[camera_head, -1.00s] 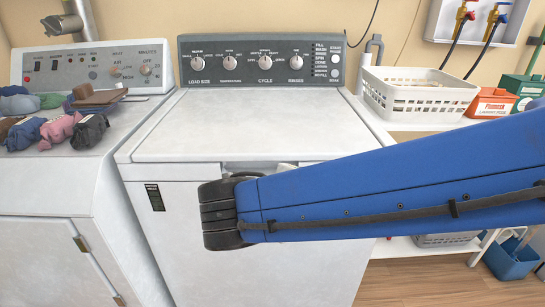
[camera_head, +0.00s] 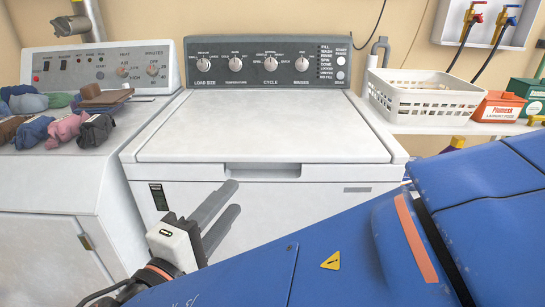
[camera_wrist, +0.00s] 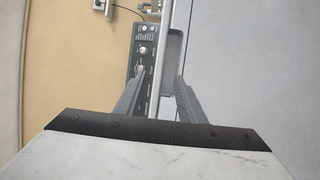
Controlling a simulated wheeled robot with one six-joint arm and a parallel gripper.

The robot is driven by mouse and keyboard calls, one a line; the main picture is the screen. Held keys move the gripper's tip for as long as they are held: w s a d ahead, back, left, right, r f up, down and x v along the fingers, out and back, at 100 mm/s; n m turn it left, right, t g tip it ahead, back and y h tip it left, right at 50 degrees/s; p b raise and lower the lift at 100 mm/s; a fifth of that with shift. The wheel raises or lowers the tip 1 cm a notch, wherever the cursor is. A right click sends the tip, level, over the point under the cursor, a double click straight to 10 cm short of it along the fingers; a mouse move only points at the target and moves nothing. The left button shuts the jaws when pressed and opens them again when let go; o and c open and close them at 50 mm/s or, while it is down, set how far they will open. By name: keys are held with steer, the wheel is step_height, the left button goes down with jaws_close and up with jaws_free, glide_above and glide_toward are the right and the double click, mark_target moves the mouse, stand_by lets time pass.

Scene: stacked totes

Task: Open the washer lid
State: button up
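The white washer lid (camera_head: 265,130) lies flat and shut on top of the washer. A recessed handle (camera_head: 263,170) sits at the middle of its front edge. My gripper (camera_head: 234,198) is in front of the washer, below and slightly left of this recess, its two grey fingers pointing up and right. The fingers are apart with nothing between them. In the wrist view, my fingertips (camera_wrist: 160,77) point toward the lid's front edge and the handle recess (camera_wrist: 173,58). I cannot tell whether they touch the washer.
The control panel (camera_head: 268,62) stands behind the lid. A dryer (camera_head: 45,175) with folded clothes on top is on the left. A shelf on the right holds a white basket (camera_head: 425,97), an orange box (camera_head: 498,106) and a green box (camera_head: 527,91).

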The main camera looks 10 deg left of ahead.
mark_target(265, 159)
steer(key=w+d, duration=0.1)
steer(key=w, duration=1)
steer(key=w+d, duration=0.1)
steer(key=w, duration=0.4)
steer(key=shift+w+d, duration=0.35)
jaws_close()
